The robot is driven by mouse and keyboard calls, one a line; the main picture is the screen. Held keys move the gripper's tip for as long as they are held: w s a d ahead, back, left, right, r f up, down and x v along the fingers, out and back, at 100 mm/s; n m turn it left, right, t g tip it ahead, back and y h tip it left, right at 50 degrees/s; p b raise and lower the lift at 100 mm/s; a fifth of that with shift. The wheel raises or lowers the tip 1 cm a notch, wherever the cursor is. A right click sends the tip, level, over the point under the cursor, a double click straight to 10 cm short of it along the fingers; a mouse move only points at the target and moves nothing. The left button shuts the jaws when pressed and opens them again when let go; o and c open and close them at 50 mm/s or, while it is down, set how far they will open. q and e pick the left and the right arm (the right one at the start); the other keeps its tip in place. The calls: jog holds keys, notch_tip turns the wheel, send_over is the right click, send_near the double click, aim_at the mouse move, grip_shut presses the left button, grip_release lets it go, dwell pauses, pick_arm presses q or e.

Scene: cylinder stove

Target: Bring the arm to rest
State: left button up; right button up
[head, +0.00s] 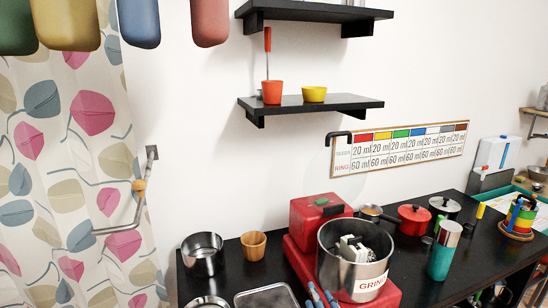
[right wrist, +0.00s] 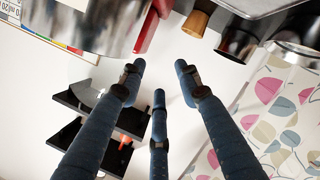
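My right gripper (head: 320,291) shows at the bottom of the head view as dark blue fingertips, in front of the red machine with the steel bowl. In the right wrist view its blue fingers (right wrist: 158,78) are spread apart, with nothing between them. The rest of the right arm is out of view. My left gripper is not in view.
A steel pot (head: 202,262) and wooden cup (head: 253,246) stand left on the black counter (head: 408,272). Two black shelves (head: 345,103) hang above.

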jog(key=s+d+f+m+g+h, duration=0.1)
jog(key=s+d+f+m+g, duration=0.25)
jog(key=s+f, duration=0.3)
jog(key=s+d+f+m+g+h, duration=0.1)
jog(key=s+d+f+m+g, duration=0.2)
jog(key=s+f, duration=0.35)
jog(key=s+d+f+m+g, duration=0.2)
jog(key=s+f+g, duration=0.1)
jog(key=s, duration=0.6)
jog(key=s+d+f+m+g, duration=0.2)
jog(key=s+f, duration=0.1)
jog(key=s, duration=0.7)
notch_tip(320, 180, down, 28)
jog(key=s+g, duration=0.2)
jog(key=s, duration=0.1)
jog(key=s+d+f+b, duration=0.1)
jog(key=s+d+f, duration=0.1)
jog(key=s+f, duration=1.2)
jog(key=shift+s+d+f+n+g, duration=0.25)
jog(key=shift+s+f+n+g, duration=0.1)
jog(key=shift+s, duration=0.6)
